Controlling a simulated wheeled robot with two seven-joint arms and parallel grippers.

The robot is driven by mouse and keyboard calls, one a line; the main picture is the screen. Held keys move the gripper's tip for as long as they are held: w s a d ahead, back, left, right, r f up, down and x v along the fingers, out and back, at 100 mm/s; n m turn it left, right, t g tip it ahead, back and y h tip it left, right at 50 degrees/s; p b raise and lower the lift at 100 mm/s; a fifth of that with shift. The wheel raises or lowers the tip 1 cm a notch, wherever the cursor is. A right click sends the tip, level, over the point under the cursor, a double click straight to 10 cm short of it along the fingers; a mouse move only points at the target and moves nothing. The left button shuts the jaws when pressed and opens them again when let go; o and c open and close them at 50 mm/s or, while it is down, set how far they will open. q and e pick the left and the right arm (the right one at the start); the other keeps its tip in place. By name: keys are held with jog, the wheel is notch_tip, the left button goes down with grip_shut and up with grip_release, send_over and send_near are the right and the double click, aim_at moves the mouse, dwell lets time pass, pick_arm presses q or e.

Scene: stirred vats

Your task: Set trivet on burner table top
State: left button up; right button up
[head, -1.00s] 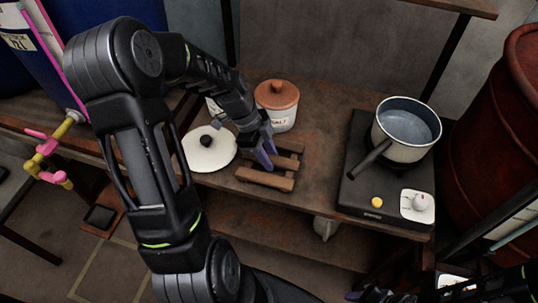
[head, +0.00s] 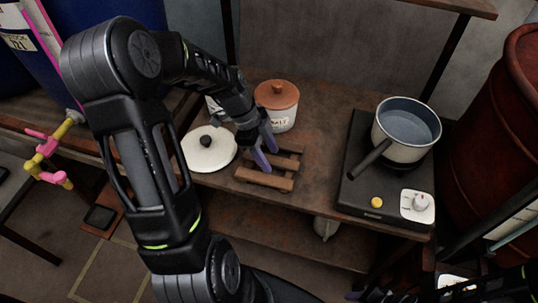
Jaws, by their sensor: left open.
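The wooden slatted trivet (head: 264,179) lies flat on the burner table top (head: 314,130), left of the burner. My left gripper (head: 267,157) is over the trivet, pointing down, with its two purple fingers apart. The fingertips are at the trivet's slats; whether they touch them I cannot tell. Part of the trivet is hidden behind the fingers. Of my right arm, only dark parts show at the bottom right edge, and its gripper cannot be made out clearly.
A white lid (head: 209,150) lies left of the trivet. A salt jar (head: 277,108) stands behind it. A black burner (head: 356,198) at the right carries a pot of liquid (head: 405,130), its handle pointing toward the trivet. A red barrel (head: 497,150) stands at far right. Bare table lies between trivet and burner.

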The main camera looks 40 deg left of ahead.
pick_arm(q)
jog(key=v, duration=1.1)
jog(key=shift+r, duration=0.2)
